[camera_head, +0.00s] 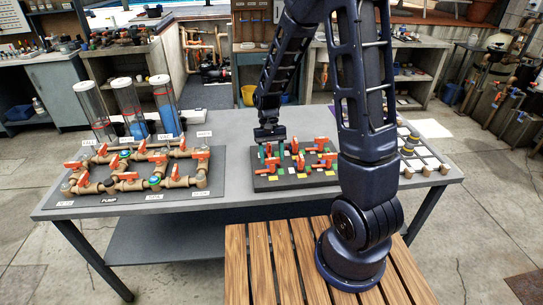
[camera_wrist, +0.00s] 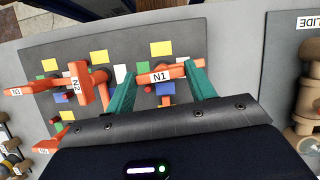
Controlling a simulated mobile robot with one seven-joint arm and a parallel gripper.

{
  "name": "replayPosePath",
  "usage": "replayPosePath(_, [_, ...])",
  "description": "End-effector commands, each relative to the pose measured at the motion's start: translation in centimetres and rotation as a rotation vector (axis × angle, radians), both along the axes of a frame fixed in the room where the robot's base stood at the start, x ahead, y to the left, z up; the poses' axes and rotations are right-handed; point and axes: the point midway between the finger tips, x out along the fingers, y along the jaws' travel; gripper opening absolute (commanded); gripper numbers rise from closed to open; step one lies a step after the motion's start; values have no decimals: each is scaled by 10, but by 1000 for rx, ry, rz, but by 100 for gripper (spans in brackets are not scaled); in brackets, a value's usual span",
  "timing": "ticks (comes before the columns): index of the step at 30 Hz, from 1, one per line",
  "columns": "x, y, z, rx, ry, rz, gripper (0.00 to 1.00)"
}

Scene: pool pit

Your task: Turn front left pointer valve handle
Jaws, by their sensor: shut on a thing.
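The orange pointer valve handle labelled N1 (camera_wrist: 172,72) lies between the two green fingers of my gripper (camera_wrist: 163,74) in the wrist view. The fingers touch its two ends, so the gripper is shut on it. In the head view my gripper (camera_head: 273,152) points down over the left part of a dark valve board (camera_head: 262,184). There the held handle is small and partly hidden. A second orange handle, labelled N2 (camera_wrist: 77,83), stands to the left of N1 in the wrist view.
More orange handles (camera_head: 322,141) stand close by on the board among coloured squares. A pipe board with orange-handled valves (camera_head: 130,165) and clear cylinders (camera_head: 163,100) is to the left on the grey table (camera_head: 230,134). A board with rods (camera_head: 425,160) is to the right.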

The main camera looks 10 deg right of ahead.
Motion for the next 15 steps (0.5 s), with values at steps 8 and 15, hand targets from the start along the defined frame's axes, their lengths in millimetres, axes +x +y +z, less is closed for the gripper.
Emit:
replayPosePath(8, [1,0,0,1,-3,-85,32])
replayPosePath(15, [1,0,0,1,-3,-102,32])
